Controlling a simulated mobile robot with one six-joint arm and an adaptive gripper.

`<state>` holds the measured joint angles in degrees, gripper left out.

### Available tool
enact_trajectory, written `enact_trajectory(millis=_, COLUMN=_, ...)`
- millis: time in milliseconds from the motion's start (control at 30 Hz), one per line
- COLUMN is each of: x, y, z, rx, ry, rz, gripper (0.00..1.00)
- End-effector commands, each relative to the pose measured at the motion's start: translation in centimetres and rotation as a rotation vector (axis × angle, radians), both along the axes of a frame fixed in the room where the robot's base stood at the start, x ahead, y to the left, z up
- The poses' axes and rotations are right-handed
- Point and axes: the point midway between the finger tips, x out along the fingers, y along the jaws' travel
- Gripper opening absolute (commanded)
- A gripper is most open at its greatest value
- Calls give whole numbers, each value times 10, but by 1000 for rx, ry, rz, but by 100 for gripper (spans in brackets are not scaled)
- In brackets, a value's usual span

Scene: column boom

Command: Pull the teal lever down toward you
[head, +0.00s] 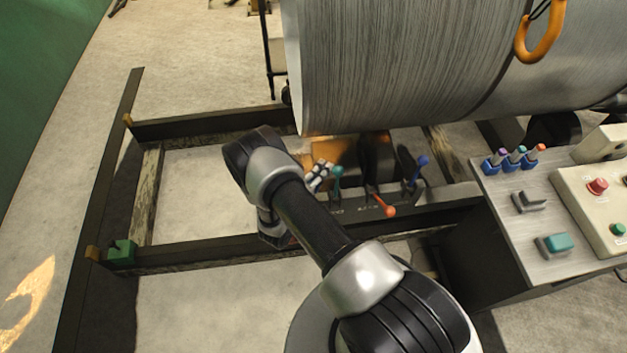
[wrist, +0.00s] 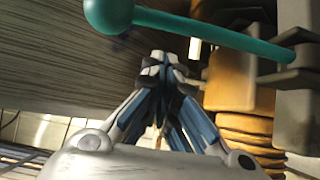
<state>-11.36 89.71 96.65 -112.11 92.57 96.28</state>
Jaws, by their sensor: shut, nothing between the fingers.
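The teal lever (head: 337,177) stands on the dark frame bar below the big grey roll, left of an orange-red lever and a blue lever. In the wrist view the teal lever (wrist: 215,32) runs across the top, its round knob at upper left and its rod's base at right. My gripper (head: 318,178) is just left of the lever in the head view. In the wrist view my gripper (wrist: 165,62) is shut and empty, its tips near the rod in the picture. I cannot tell whether they touch it.
The orange-red lever (head: 384,204) and the blue lever (head: 420,165) are close on the right. The grey roll (head: 400,60) hangs over the back. A control panel (head: 525,220) stands at right. Floor at left is open between dark frame bars (head: 200,250).

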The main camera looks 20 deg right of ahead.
Motion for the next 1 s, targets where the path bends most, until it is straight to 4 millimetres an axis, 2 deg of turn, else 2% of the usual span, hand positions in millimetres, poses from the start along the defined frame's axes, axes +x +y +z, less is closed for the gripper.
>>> enact_trajectory(millis=33, x=-12, y=4, z=-2, rx=-3, ry=13, rz=7, gripper=0)
enact_trajectory(millis=100, x=-21, y=5, z=-2, rx=-2, ry=12, rz=6, gripper=0)
enact_trajectory(millis=233, x=-32, y=6, z=-1, rx=-2, ry=8, rz=6, gripper=0)
enact_trajectory(millis=767, x=-37, y=7, z=-1, rx=-1, ry=7, rz=5, gripper=0)
enact_trajectory(millis=1000, x=-45, y=9, z=0, rx=-1, ry=9, rz=4, gripper=0)
